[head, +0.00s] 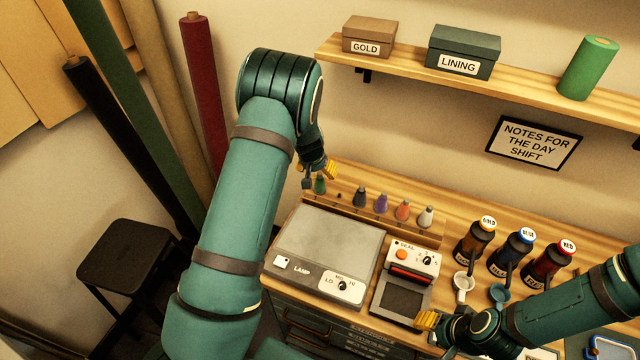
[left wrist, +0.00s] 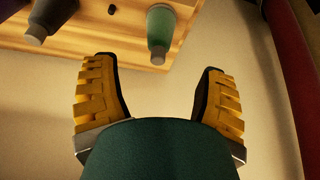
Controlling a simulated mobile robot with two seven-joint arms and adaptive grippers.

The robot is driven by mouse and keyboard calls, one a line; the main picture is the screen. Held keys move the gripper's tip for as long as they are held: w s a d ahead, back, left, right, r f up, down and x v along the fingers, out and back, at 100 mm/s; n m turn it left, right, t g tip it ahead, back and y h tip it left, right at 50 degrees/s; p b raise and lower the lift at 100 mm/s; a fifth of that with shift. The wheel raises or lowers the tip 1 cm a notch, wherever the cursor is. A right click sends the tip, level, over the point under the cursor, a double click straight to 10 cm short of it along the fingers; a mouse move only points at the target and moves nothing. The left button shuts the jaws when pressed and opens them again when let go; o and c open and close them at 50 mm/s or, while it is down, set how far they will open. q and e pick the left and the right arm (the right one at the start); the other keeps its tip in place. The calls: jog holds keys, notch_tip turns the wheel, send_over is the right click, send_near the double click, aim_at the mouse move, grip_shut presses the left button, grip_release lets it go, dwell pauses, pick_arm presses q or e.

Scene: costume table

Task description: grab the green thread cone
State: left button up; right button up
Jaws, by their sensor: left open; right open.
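The green thread cone (head: 320,186) stands at the left end of a wooden thread rack on the table. In the left wrist view the cone (left wrist: 160,28) lies beyond my fingertips, roughly between them and apart from both. My left gripper (head: 317,175) is just by the cone in the head view, with its yellow fingers (left wrist: 158,90) spread and nothing between them. My right gripper (head: 428,322) is open, low over the front of the table near the sealer; it holds nothing that I can see.
Grey, purple, orange and white cones (head: 381,203) stand along the rack (head: 345,208) to the right. A lamp box (head: 325,250) and a sealer (head: 408,275) are in front. Dark bottles (head: 512,250) and small cups stand right. A shelf (head: 520,88) hangs above; fabric rolls (head: 203,90) lean left.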

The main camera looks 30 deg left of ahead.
aim_at(319, 174)
pick_arm(q)
jog(key=shift+x, duration=3.5)
jog(key=shift+w+d+r, duration=0.1)
grip_shut()
